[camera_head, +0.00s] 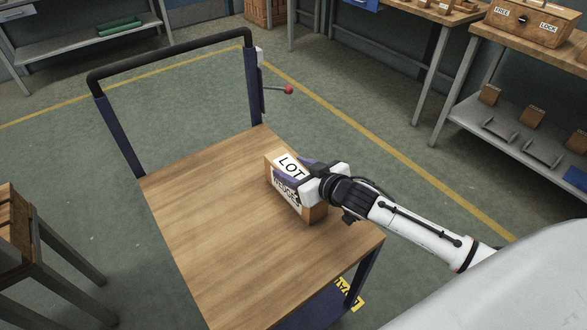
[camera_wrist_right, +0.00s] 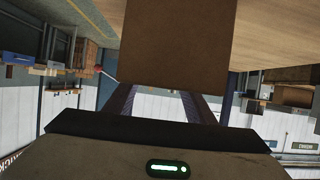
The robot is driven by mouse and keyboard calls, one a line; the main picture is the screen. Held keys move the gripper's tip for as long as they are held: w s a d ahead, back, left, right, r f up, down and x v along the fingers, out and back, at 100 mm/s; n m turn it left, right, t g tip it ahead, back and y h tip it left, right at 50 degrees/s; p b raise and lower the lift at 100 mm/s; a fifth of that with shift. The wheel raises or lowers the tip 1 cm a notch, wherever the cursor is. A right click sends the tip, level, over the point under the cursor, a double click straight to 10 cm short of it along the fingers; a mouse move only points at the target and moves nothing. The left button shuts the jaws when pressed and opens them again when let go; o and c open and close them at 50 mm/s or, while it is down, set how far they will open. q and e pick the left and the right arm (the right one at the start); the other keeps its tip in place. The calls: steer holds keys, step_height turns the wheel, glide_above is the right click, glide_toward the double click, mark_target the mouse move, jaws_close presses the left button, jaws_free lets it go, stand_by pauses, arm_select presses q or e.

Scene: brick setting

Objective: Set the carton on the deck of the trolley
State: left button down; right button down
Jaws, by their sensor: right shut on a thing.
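The carton (camera_head: 286,197) is a brown box with a white "LOT" label on its top face and printed lettering on its side. It is at the right part of the trolley's wooden deck (camera_head: 205,220). My right gripper (camera_head: 306,180) is shut on the carton from the right side. In the right wrist view the carton (camera_wrist_right: 176,45) fills the top middle, in front of the fingers. Whether the carton's underside touches the deck or is just above it, I cannot tell. My left gripper is not in view.
The trolley's dark push handle (camera_head: 170,58) rises at the back, with a red-knobbed lever (camera_head: 288,90) beside it. The rest of the deck is bare. A wooden stand (camera_head: 25,235) is at the left. Benches with a "FREE LOCK" box (camera_head: 528,22) stand at the right.

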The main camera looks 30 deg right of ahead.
steer(key=c, duration=0.8)
jaws_free()
steer(key=shift+f, duration=0.1)
steer(key=shift+s+r, duration=0.2)
steer(key=shift+r, duration=0.05)
steer(key=v, duration=1.1)
steer(key=shift+s+p, duration=0.3)
steer(key=shift+p, duration=0.15)
steer(key=shift+r, duration=0.15)
